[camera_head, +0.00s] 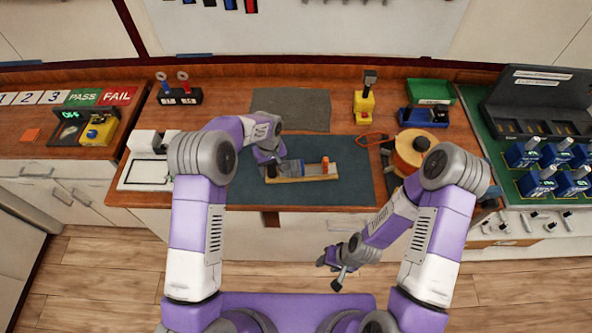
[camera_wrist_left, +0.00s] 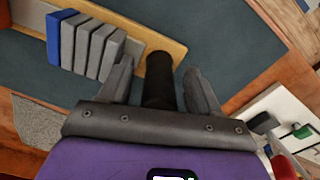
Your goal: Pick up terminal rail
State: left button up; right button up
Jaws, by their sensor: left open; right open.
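The terminal rail (camera_head: 308,179) is a tan strip bearing several grey blocks and a blue one. It lies on the dark mat (camera_head: 355,185) in the head view, with an orange post (camera_head: 325,165) near its right end. It also shows in the left wrist view (camera_wrist_left: 143,33). A black post (camera_wrist_left: 158,78) stands at the rail's end. My left gripper (camera_wrist_left: 157,72) is open, with its fingers on either side of the black post; contact cannot be told. It also shows above the rail's left end in the head view (camera_head: 270,158). My right gripper (camera_head: 334,273) is open and empty, in front of the table.
A grey mat (camera_head: 290,108) lies behind the rail. A white frame (camera_head: 147,172) lies left. Blue breakers (camera_head: 538,182) stand far right.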

pick_arm(q)
jog(key=shift+c, duration=0.3)
grip_shut()
jog(key=shift+r, duration=0.15)
notch_tip(320, 180, up, 10)
jog(key=shift+f, duration=0.1)
pick_arm(e)
jog(key=shift+f, duration=0.1)
pick_arm(q)
jog(key=shift+f, duration=0.1)
pick_arm(e)
jog(key=shift+f, duration=0.1)
pick_arm(q)
jog(key=shift+w+f+b, duration=0.1)
jog(key=shift+f+b, duration=3)
jog(key=shift+f, duration=1.6)
pick_arm(e)
jog(key=shift+f, duration=2.85)
pick_arm(q)
jog(key=shift+f, duration=0.2)
